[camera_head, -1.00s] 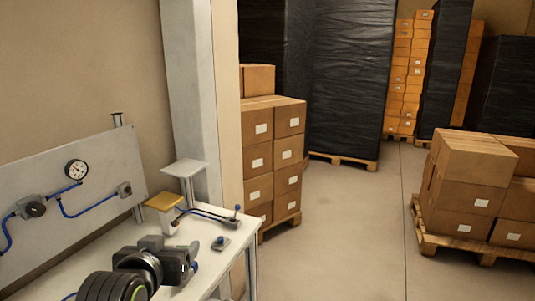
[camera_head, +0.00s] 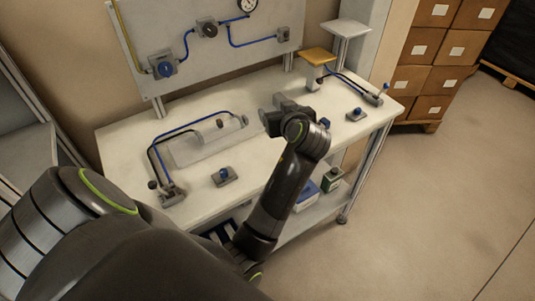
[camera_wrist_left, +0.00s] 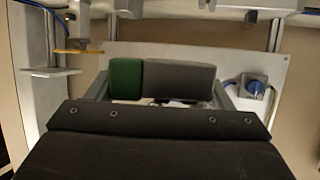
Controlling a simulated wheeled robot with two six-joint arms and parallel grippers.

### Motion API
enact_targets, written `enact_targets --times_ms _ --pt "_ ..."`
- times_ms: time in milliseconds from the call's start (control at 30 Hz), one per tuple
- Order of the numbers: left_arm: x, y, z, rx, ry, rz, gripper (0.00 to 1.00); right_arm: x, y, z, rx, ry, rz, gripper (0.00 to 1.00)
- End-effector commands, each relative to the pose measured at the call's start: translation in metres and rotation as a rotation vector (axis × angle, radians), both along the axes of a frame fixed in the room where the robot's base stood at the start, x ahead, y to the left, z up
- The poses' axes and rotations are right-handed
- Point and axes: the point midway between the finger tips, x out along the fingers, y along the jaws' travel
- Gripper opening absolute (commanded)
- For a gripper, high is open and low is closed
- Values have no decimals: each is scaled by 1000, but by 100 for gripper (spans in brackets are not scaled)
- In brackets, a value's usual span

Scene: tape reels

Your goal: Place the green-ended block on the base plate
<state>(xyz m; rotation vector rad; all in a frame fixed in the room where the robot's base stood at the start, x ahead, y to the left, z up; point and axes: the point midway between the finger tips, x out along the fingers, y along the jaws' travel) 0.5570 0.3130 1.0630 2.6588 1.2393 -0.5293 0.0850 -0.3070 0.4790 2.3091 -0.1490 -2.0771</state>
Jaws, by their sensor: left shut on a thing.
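The green-ended block (camera_wrist_left: 165,80) shows in the left wrist view, with a green left end and a grey body. It lies crosswise between the fingers of my left gripper (camera_wrist_left: 160,90), which is shut on it. In the head view my left gripper (camera_head: 279,110) is over the back right part of the white workbench. I cannot clearly make out the block there. A pale rectangular plate (camera_head: 190,155) lies on the bench left of the gripper, with a light cylinder on it; I cannot tell if this is the base plate. My right gripper is not in view.
Blue and black hoses (camera_head: 185,132) run beside the pale plate. A small blue-knobbed valve (camera_head: 223,177) sits in front. An ochre-topped stand (camera_head: 318,56) and a grey-topped stand (camera_head: 345,28) are at the back right. A panel with a gauge (camera_head: 215,50) stands behind.

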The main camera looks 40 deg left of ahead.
Motion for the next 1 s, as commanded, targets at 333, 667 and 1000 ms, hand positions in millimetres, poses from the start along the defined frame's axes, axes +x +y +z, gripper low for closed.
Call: enact_targets --times_ms 333,667,1000 --pt "-9 38 -37 0 -2 290 48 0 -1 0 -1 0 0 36" --pt "-10 40 -40 -3 -4 306 48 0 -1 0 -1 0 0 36" --pt "-10 40 -83 0 1 305 48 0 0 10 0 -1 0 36"
